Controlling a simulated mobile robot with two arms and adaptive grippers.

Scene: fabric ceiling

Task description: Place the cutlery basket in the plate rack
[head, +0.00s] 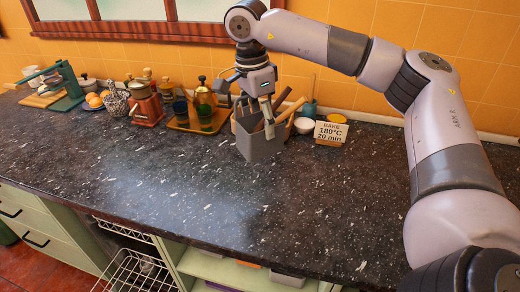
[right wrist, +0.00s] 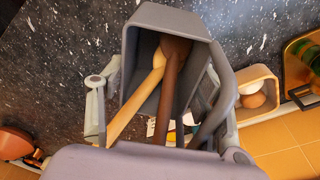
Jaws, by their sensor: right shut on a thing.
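The grey cutlery basket (head: 260,148) is upright at the back of the dark counter, with wooden utensils standing in it. My right gripper (head: 268,120) comes down on it from above and is shut on it. I cannot tell whether its base touches the counter. In the right wrist view, the basket (right wrist: 130,75) lies between the fingers of the right gripper (right wrist: 160,95), with a pale and a dark brown handle inside. The white wire plate rack (head: 138,272) shows low at the front, below the counter edge, partly cut off. My left gripper is out of view.
A wooden tray (head: 198,124) with bottles, a red grinder (head: 146,103) and a green press (head: 66,86) stand to the left. The counter's front middle is clear.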

